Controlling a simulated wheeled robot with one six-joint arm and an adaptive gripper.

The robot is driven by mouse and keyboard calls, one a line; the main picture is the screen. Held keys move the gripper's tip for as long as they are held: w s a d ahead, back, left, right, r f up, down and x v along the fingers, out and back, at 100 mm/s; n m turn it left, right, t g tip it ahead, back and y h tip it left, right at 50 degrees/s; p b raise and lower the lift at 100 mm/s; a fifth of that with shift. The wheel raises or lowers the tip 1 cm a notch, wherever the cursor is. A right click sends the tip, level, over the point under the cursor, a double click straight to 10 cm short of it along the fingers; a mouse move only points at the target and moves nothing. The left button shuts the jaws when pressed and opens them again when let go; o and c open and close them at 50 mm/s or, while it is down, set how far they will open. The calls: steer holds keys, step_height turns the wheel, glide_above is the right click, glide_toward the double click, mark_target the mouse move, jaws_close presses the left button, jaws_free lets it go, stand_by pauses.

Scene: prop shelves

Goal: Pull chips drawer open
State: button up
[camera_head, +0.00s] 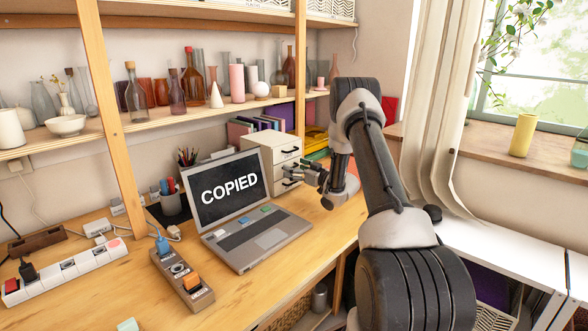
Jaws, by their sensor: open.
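A small white drawer unit (272,148) stands on the wooden desk, behind and to the right of the laptop. I cannot read any label, so I cannot tell which is the chips drawer. The drawers that I can see look shut. My gripper (296,172) is open in front of the unit, with its fingertips close to the drawer fronts. I cannot tell whether it touches a knob. The gripper and wrist hide part of the lower drawers.
A laptop (245,210) showing "COPIED" lies open left of my gripper. A power strip (65,270) and a switch box (182,280) lie on the desk's left. Books (258,125) stand behind the drawer unit. Bottles and vases line the shelf (160,120) above.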

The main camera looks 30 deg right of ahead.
steer(key=shift+w+a, duration=0.2)
steer(key=shift+w, duration=0.35)
steer(key=shift+c, duration=0.3)
steer(key=c, duration=1.3)
steer(key=v, duration=1.4)
steer(key=shift+s, duration=0.4)
jaws_close()
steer(key=o, duration=1.2)
jaws_free()
steer(key=shift+o, duration=0.5)
steer(key=shift+s+d, duration=0.1)
